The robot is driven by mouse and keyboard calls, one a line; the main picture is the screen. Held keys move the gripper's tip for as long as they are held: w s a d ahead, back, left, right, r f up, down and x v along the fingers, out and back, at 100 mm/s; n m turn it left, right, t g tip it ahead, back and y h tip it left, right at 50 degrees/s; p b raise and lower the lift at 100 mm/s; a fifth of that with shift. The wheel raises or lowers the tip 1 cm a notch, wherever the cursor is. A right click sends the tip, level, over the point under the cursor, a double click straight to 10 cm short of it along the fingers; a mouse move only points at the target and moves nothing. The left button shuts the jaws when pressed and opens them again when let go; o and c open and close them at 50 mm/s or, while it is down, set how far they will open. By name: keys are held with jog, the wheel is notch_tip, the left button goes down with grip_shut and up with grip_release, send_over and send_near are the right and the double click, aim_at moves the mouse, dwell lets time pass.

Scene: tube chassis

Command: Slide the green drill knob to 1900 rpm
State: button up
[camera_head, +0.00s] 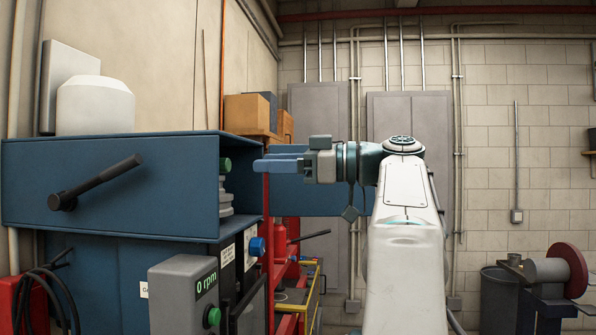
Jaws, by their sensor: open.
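A grey box (176,292) stands at the lower left with a dark display reading "0 rpm" on its right-hand face. A round green knob (213,317) sits below that display. A second green part (225,165) shows at the open end of the blue housing; I cannot tell what it does. My gripper (262,158) is open and empty, its blue fingers pointing left. It is above and to the right of the green knob and apart from it. In the picture it is beside the right end of the blue housing.
The blue housing (150,190) with a black lever (100,182) fills the left. A blue knob (257,246) and labelled panels are below its right end. Red equipment (285,245) stands behind. A bench grinder (550,275) is at the far right.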

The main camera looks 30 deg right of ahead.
jog(key=shift+v, duration=2.35)
jog(key=shift+a, duration=0.2)
